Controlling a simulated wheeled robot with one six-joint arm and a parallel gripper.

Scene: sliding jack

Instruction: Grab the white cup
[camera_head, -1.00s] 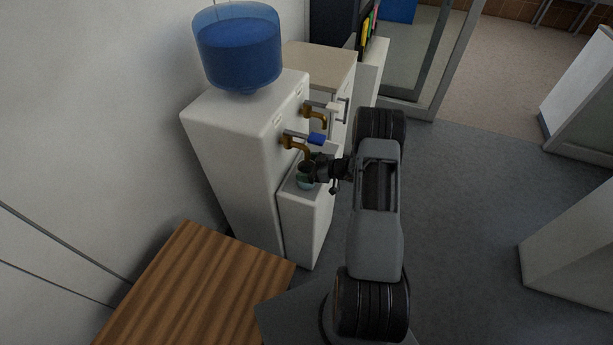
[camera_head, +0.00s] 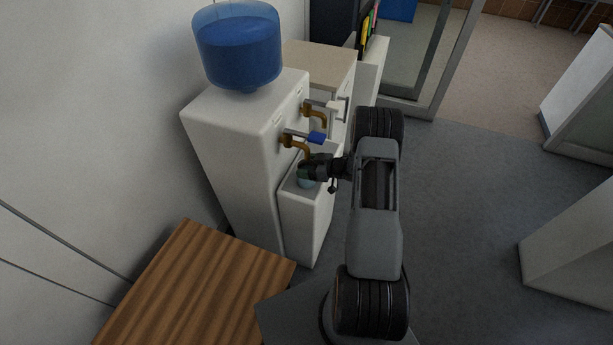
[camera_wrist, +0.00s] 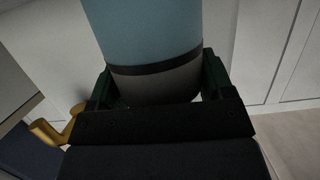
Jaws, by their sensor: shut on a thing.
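The cup (camera_head: 306,182) shows in the head view as a small pale blue-green shape on the ledge of the water dispenser, below the taps. My gripper (camera_head: 306,168) is around its upper part and hides much of it. I see no plainly white cup.
The white water dispenser (camera_head: 225,140) carries a blue bottle (camera_head: 238,50). A wooden table (camera_head: 195,285) stands in front.

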